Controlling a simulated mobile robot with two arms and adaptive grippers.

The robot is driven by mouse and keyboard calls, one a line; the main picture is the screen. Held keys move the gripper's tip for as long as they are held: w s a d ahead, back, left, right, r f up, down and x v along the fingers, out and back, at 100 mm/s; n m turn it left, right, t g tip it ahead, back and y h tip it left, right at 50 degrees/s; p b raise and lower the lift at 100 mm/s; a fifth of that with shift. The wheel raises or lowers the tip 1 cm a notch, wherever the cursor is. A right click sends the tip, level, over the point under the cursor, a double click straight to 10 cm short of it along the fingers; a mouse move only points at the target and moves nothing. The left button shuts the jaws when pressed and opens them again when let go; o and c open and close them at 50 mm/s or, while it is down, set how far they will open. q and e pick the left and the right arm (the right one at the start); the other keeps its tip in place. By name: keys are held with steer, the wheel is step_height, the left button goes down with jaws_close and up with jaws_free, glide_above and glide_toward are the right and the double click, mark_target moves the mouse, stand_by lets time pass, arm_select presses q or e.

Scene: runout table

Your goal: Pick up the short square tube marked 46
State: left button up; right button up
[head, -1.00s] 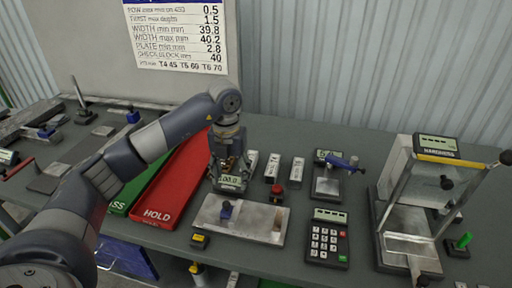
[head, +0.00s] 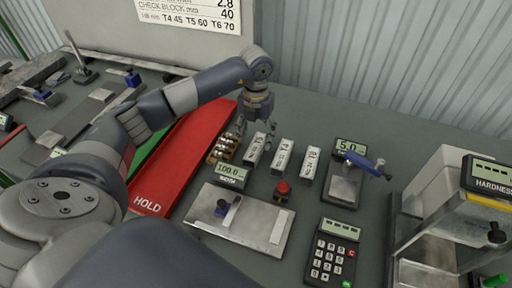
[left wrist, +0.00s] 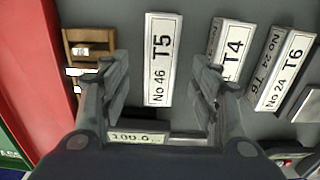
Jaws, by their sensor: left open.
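The short square tube marked No 46 T5 (left wrist: 158,60) is a pale bar lying on the grey bench, its label facing up. In the head view it is the leftmost of three similar tubes (head: 254,150), with my gripper just behind and above its far end. My left gripper (left wrist: 160,78) is open and empty. In the left wrist view its two fingers stand on either side of the No 46 tube, with clear gaps. I cannot tell how high the fingertips are above the bench. My right gripper is not in view.
Tubes marked T4 (left wrist: 232,52) and T6 No 24 (left wrist: 284,68) lie to the right. A wooden rack (head: 223,149) is close on the left, beside the red HOLD tray (head: 184,150). A display reading 100.0 (head: 232,176), metal plate (head: 248,222) and red button (head: 282,189) lie in front.

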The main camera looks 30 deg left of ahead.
mark_target(256, 145)
arm_select(q)
step_height(256, 145, down, 4)
steer(key=shift+w+f+p, duration=0.1)
steer(key=shift+w+p, duration=0.05)
steer(key=shift+p, duration=1.05)
steer(key=shift+f, duration=0.6)
steer(key=c, duration=1.2)
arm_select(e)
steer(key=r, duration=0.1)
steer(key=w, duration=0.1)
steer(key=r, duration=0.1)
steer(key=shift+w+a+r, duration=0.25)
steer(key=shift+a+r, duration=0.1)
